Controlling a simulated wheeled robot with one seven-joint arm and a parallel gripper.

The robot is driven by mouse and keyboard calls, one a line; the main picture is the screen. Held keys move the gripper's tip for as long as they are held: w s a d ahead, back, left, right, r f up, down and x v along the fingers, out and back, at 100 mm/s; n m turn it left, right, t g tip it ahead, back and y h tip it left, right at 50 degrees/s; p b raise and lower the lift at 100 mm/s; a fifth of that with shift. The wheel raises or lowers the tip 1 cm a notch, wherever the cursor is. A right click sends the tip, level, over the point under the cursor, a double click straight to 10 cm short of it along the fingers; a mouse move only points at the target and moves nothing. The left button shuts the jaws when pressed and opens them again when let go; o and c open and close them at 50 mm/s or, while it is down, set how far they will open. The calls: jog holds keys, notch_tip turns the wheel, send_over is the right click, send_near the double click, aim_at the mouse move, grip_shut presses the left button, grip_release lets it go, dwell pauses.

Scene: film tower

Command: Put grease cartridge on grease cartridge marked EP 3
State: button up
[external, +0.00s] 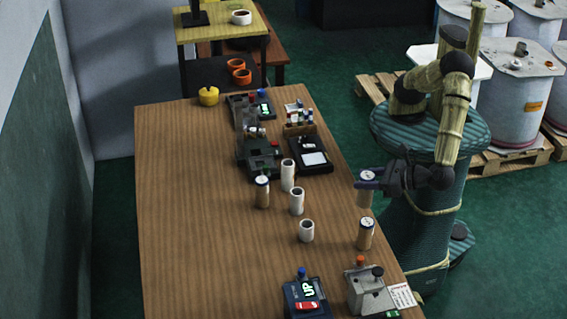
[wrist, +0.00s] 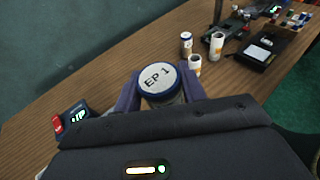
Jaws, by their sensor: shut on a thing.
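My gripper (external: 369,179) is shut on a tan grease cartridge (external: 364,194) and holds it upright by the table's right edge. In the wrist view the held cartridge's white top (wrist: 157,79) reads EP 1, inside a blue rim, between both fingers. Another tan cartridge (external: 366,234) stands upright on the table nearer the camera. A third (external: 262,192) stands further left, beside white cylinders. The marks on the standing cartridges are too small to read, so I cannot tell which is EP 3.
White cylinders (external: 288,174), (external: 297,201) and (external: 306,231) stand mid-table. A device with an UP display (external: 306,296) and a grey box (external: 368,291) are at the near end. Dark devices (external: 258,157) sit farther back. The table's left side (external: 190,220) is clear.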

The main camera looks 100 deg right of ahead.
jog(key=shift+s+d+r, duration=0.25)
jog(key=shift+s+r, duration=0.25)
jog(key=shift+s, duration=0.1)
jog(key=shift+s+d+r, duration=0.2)
jog(key=shift+s+r, duration=0.25)
jog(key=shift+s, duration=0.15)
notch_tip(320, 180, down, 6)
jog(key=shift+f+p, duration=0.15)
jog(key=shift+p, duration=0.25)
jog(key=shift+f, duration=1.85)
jog(key=shift+f, duration=0.1)
jog(key=o, duration=1)
jog(key=shift+o, duration=0.2)
